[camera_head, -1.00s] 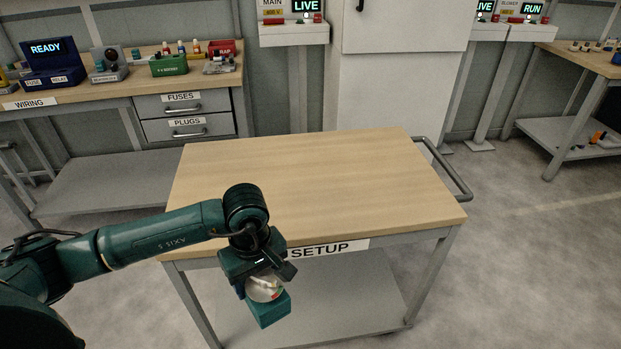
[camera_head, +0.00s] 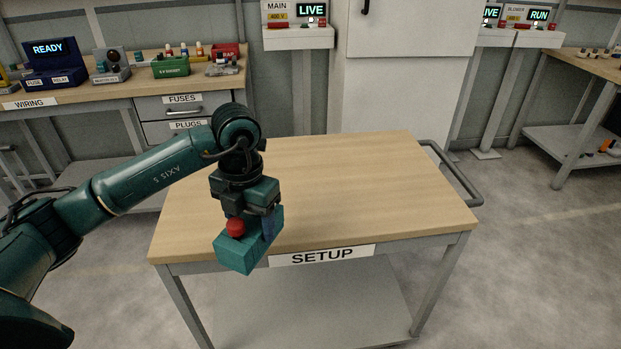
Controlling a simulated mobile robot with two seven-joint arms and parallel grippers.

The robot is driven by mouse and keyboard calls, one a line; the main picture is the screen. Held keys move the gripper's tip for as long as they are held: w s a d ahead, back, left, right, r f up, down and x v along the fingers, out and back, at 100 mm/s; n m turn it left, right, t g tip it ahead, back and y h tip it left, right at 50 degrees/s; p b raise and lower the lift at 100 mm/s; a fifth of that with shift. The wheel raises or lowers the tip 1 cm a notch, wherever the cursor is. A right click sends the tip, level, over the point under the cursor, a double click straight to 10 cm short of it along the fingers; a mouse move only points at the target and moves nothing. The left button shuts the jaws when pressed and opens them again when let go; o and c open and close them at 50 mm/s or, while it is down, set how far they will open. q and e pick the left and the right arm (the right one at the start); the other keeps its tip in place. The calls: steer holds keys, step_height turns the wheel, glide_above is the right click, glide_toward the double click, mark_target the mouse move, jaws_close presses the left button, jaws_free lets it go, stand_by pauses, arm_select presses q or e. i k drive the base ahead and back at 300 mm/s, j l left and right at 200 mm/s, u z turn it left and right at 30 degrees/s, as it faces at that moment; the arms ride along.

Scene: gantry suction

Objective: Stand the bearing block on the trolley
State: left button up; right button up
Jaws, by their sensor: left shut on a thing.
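My left gripper (camera_head: 252,210) is shut on the teal bearing block (camera_head: 240,255), which has a red round part (camera_head: 235,227) on its near side. The gripper points down and hides part of the block. The trolley (camera_head: 350,190) has a bare wooden top and a label reading SETUP on its front edge. In the picture the block overlaps the front edge of the top, left of the label. It appears to be held in the air; its exact height over the top is hard to tell. My right gripper is not in view.
A workbench (camera_head: 115,93) with coloured boxes and small parts stands at the back left. A pale cabinet (camera_head: 400,95) stands behind the trolley. A handle rail (camera_head: 462,180) sticks out at the trolley's right. The wooden top is clear apart from my arm over its left part.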

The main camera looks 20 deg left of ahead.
mark_target(300, 185)
steer(key=i, duration=0.95)
